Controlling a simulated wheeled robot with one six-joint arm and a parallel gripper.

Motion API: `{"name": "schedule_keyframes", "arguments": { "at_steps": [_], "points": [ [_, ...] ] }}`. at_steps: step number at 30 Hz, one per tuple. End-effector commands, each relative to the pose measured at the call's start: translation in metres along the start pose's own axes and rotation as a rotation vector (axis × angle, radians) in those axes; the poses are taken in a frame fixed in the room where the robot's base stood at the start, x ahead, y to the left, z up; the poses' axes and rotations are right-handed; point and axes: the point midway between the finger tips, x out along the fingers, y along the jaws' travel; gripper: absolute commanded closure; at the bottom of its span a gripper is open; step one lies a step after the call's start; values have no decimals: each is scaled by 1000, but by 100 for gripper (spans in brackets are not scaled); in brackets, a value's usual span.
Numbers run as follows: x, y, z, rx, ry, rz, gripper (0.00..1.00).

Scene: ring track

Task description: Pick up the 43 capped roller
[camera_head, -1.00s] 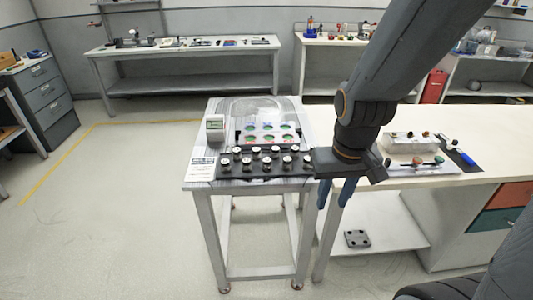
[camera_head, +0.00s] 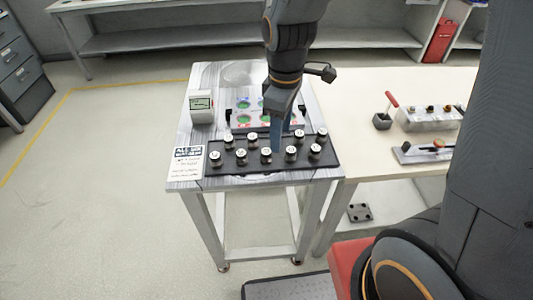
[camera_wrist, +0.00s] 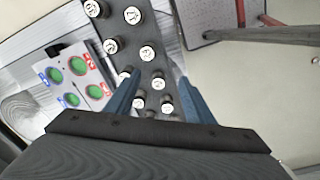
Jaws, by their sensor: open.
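Several short dark rollers with white numbered caps stand upright in two rows on a black rack (camera_head: 228,170), on the small grey table. The cap numbers are too small in the head view and hard to read in the wrist view, so I cannot tell surely which is the 43 capped roller. My gripper (camera_head: 277,149) points down over the rack's middle, among the rollers. In the wrist view my gripper (camera_wrist: 158,80) is open and empty. One capped roller (camera_wrist: 158,83) shows between its fingers, another (camera_wrist: 147,53) lies just beyond the fingertips.
A panel with green round spots, ringed red and blue (camera_wrist: 78,66), lies behind the rack. A cream bench (camera_head: 370,110) with fixtures adjoins on the right.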

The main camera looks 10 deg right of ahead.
Motion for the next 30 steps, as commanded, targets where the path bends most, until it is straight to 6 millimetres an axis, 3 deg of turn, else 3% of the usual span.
{"name": "schedule_keyframes", "arguments": {
  "at_steps": [3, 9, 30],
  "points": [
    [4, -5, -26, -236, -12, -17, 51],
    [11, -9, -43, -418, -19, -32, 51],
    [75, 0, -36, -425, -20, -33, 51]
  ]
}}
